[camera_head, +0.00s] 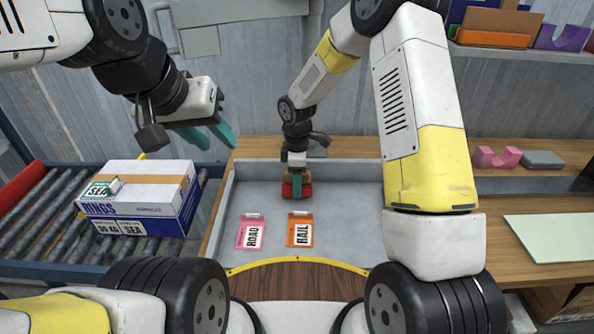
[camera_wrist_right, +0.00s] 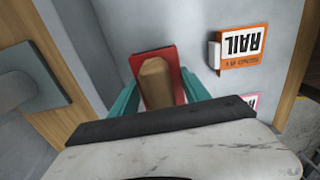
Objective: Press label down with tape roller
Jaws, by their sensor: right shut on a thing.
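A white and blue box (camera_head: 150,208) stands on the roller conveyor at the left. The tape roller, a red piece (camera_head: 306,189) with a tan handle, is between the fingers of my right gripper (camera_head: 297,186), at the back of the grey tray. In the right wrist view the teal fingers (camera_wrist_right: 160,92) close on both sides of the tan handle (camera_wrist_right: 155,82). My left gripper (camera_head: 221,146) is open and empty, right of and above the box.
A pink ROAD label (camera_head: 251,232) and an orange RAIL label (camera_head: 300,230) lie in the grey tray (camera_head: 345,215). The conveyor (camera_head: 30,215) has free rollers left of the box. A pink piece (camera_head: 496,157) and a grey block (camera_head: 543,159) sit on the right bench.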

